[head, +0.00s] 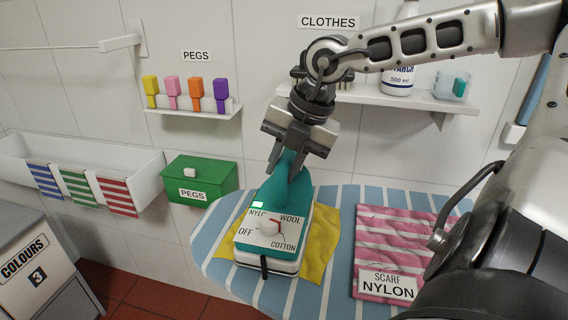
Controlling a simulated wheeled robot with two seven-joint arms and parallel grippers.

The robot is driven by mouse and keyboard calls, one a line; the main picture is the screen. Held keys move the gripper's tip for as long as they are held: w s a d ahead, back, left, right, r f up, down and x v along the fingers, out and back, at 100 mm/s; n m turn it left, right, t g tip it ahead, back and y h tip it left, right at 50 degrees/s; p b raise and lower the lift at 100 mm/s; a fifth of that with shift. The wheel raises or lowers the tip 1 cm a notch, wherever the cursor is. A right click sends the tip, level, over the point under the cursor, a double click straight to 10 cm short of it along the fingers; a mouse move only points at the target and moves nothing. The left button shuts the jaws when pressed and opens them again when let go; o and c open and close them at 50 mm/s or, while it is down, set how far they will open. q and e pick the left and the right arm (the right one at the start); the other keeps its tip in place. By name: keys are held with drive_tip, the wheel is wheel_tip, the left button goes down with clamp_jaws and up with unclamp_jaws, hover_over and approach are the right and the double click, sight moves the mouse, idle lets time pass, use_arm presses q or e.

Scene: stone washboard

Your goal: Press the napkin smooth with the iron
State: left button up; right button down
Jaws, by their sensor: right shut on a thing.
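The teal and white iron (270,240) stands over the yellow napkin (321,243) on the blue striped ironing board (215,245). Its dial face shows OFF, NYLON, WOOL and COTTON, and a small green light glows near the NYLON word. The dial's pointer is towards the upper right, near WOOL. My right gripper (289,160) is shut on the iron's teal handle from above. The iron covers the middle of the napkin; yellow cloth shows on both sides, with some creases on the right. My left gripper is not in view.
A pink striped scarf (395,235) labelled NYLON lies on the board at right, partly behind my arm. A green PEGS box (203,180) stands left of the board. A shelf with coloured pegs (195,113) and a bottle shelf (412,101) are on the wall.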

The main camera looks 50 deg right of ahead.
drive_tip(key=shift+r, duration=0.1)
drive_tip(key=shift+w+r+p, duration=0.1)
drive_tip(key=shift+r+p, duration=0.4)
drive_tip(key=shift+r, duration=0.2)
drive_tip(key=shift+r+p, duration=0.95)
drive_tip(key=shift+r, duration=0.85)
